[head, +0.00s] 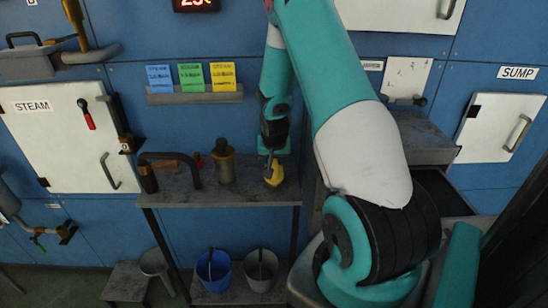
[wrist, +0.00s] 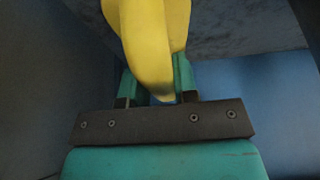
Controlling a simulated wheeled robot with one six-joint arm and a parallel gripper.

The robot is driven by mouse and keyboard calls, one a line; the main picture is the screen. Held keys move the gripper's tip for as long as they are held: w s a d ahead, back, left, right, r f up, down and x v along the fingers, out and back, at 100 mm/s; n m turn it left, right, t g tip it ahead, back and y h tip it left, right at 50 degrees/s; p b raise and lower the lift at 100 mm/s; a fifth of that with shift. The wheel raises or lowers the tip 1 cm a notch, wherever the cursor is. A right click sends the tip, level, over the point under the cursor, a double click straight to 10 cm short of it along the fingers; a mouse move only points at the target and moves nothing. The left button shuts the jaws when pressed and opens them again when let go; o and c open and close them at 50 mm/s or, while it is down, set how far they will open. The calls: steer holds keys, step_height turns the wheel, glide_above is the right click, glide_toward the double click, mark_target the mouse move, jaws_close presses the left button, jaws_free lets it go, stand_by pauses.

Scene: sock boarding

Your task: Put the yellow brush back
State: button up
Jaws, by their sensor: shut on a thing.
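The yellow brush (head: 274,176) is at the right end of the grey shelf in the head view. It also fills the upper middle of the wrist view (wrist: 150,45), where only part of it shows. My gripper (head: 269,162) points down over the shelf and is shut on the brush. In the wrist view its teal fingers (wrist: 160,85) stand on both sides of the yellow part. I cannot tell whether the brush touches the shelf.
On the shelf (head: 245,194) stand a dark cylinder (head: 223,163) and a dark bent handle (head: 168,166), left of the brush. A blue bucket (head: 213,271) and a grey bucket (head: 261,270) stand below. Three cards (head: 191,77) sit on a ledge on the blue wall above.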

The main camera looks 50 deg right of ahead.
steer(key=shift+f, duration=0.2)
steer(key=o, duration=0.9)
steer(key=shift+r, duration=0.2)
